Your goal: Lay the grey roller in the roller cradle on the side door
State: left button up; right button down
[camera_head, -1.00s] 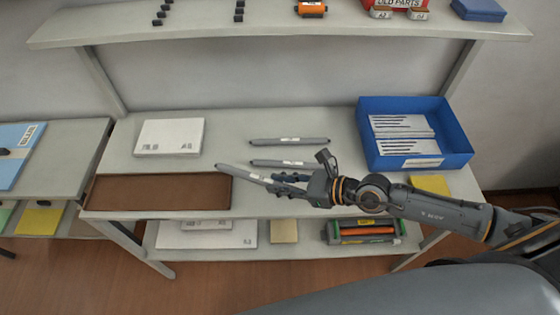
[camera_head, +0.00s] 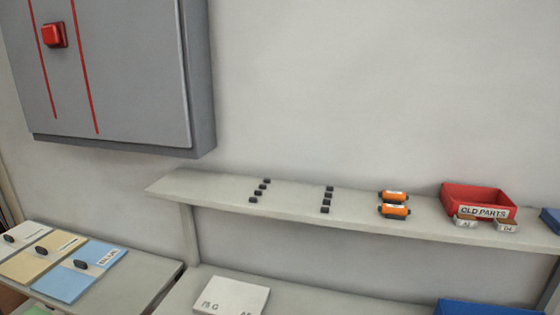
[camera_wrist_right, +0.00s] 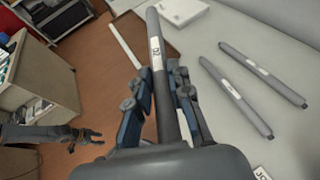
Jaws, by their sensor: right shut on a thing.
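In the right wrist view, my right gripper (camera_wrist_right: 160,103) is shut on a grey roller (camera_wrist_right: 154,25) with a white label. The roller points away from the palm between the two fingers, and its near end is hidden by the gripper. Two more grey rollers (camera_wrist_right: 232,88) (camera_wrist_right: 263,72) lie apart on the pale table to the right. My left gripper (camera_wrist_right: 86,139) shows small at the lower left of the right wrist view, over the floor, with its fingers parted and empty. Neither gripper is in the head view. I see no side door or roller cradle.
A pale shelf (camera_head: 230,191) holds black pieces, orange cartridges (camera_head: 394,211) and a red OLD PARTS bin (camera_head: 480,201). A grey wall cabinet (camera_head: 130,70) hangs above left.

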notch_tip(320, 180, up, 7)
jog(key=d, duration=0.2)
jog(key=shift+w+n+g+y+b, duration=0.2)
jog(key=shift+n+g+y+b, duration=0.1)
jog(key=shift+n+y, duration=0.1)
dwell(0.5)
